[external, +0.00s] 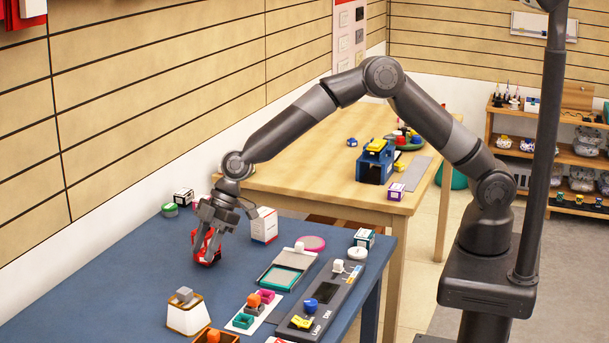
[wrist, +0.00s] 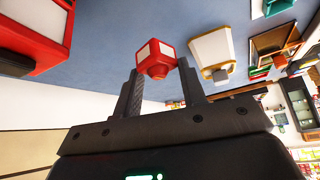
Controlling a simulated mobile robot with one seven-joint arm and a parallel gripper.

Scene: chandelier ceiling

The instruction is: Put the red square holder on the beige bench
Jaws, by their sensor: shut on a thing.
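A small red square holder (wrist: 154,66) with a pale face is between my gripper's fingertips (wrist: 163,75) in the wrist view. My gripper (external: 208,228) is shut on it, pointing down over the blue table. In the external view, red parts (external: 207,250) show at and below the fingers; I cannot tell there how much belongs to the held holder. A larger red box-like thing (wrist: 38,30) with a white panel is at the left of the wrist view. The beige bench (external: 290,172) with a light wood top stands behind the blue table, to its right.
The blue table (external: 135,275) carries a white box (external: 264,225), a teal-edged tray (external: 287,268), a grey panel (external: 325,300) and a white-and-tan holder (external: 188,316). On the bench are a blue block structure (external: 376,162) and a purple-white box (external: 396,191). The bench's left part is clear.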

